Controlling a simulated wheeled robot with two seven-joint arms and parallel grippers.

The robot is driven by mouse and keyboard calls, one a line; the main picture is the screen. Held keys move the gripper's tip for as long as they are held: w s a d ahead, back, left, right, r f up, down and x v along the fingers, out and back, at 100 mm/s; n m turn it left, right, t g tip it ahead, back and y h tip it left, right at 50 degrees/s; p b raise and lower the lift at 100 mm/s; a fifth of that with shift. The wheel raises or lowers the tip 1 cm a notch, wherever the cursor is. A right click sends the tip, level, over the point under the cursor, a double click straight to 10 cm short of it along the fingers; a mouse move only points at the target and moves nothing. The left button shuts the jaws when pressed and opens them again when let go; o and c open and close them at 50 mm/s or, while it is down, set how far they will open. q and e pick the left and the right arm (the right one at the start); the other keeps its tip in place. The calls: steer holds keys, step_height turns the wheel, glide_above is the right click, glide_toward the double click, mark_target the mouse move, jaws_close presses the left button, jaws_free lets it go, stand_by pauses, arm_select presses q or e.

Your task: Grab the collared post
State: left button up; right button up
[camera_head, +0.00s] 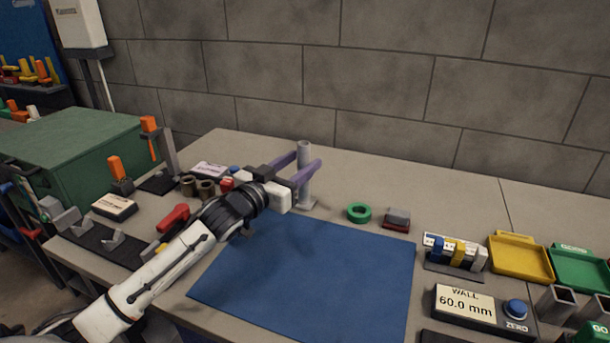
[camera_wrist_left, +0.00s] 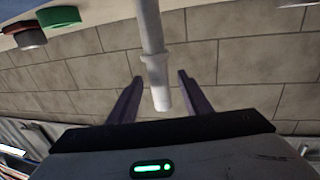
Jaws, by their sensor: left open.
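The collared post is a pale grey upright cylinder (camera_head: 303,150) on the table behind the blue mat. It shows upside down in the left wrist view (camera_wrist_left: 150,28), with a ring-like collar partway along it and its free end towards my gripper's palm. My left gripper (camera_head: 307,160) is open, with its two purple fingers on either side of the post. In the left wrist view the post lies between the fingers (camera_wrist_left: 160,76), with visible gaps on both sides. Part of the post is hidden by a finger in the head view. My right gripper is not in view.
A green ring (camera_head: 359,212) and a grey-and-red block (camera_head: 397,218) stand right of the post. The blue mat (camera_head: 320,275) is clear. Brown cylinders (camera_head: 206,188) stand left of my gripper. The grey block wall (camera_head: 380,75) rises behind the table.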

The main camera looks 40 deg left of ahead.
arm_select(q)
steer(key=w, duration=0.5)
steer(key=shift+w+f, duration=0.25)
steer(key=shift+w, duration=0.05)
steer(key=shift+c, duration=0.6)
jaws_close()
